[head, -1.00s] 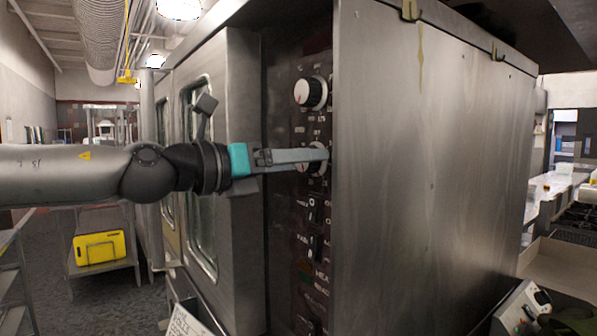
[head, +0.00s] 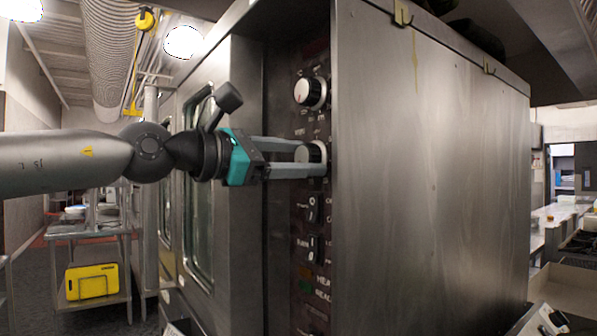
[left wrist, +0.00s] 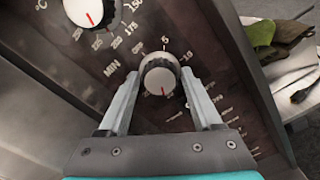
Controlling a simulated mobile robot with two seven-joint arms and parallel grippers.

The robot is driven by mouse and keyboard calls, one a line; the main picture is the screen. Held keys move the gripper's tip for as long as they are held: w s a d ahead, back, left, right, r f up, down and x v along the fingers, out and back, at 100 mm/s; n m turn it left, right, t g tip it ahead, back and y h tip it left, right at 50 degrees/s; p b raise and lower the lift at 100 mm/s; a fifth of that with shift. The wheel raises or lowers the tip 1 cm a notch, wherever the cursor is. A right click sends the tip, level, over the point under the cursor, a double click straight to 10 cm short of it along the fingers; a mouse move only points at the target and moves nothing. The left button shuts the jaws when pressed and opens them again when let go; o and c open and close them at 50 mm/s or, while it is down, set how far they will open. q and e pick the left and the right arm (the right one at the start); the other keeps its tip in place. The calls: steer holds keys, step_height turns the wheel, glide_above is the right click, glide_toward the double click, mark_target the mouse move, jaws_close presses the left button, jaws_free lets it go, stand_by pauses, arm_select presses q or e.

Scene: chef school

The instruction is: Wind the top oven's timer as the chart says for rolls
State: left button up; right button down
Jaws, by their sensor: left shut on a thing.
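The timer knob (head: 310,153), white-faced with a dark grip rim, is the lower of two knobs on the oven's dark control panel (head: 284,215). In the left wrist view the timer knob (left wrist: 160,80) is marked MIN, and its red line points down, toward the gripper's palm. My left gripper (head: 316,158) is shut on this knob, one finger above and one below in the head view. The temperature knob (head: 310,92) sits above it; its °C scale shows in the left wrist view. The chart cannot be read in these frames. My right gripper is not in view.
A large steel side panel (head: 430,170) stands just right of the controls. The oven door (head: 205,170) with its window is on the left. Several switches (head: 312,225) sit below the knob. A cart with a yellow board (head: 92,282) stands farther back at left.

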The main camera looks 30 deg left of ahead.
arm_select(q)
steer(key=shift+f+m+b, duration=0.1)
steer(key=shift+m+b, duration=0.2)
steer(key=shift+m, duration=0.7)
steer(key=m, duration=0.2)
steer(key=shift+m, duration=0.3)
steer(key=m, duration=0.4)
steer(key=shift+m, duration=0.3)
steer(key=o, duration=1.2)
steer(key=shift+c, duration=0.2)
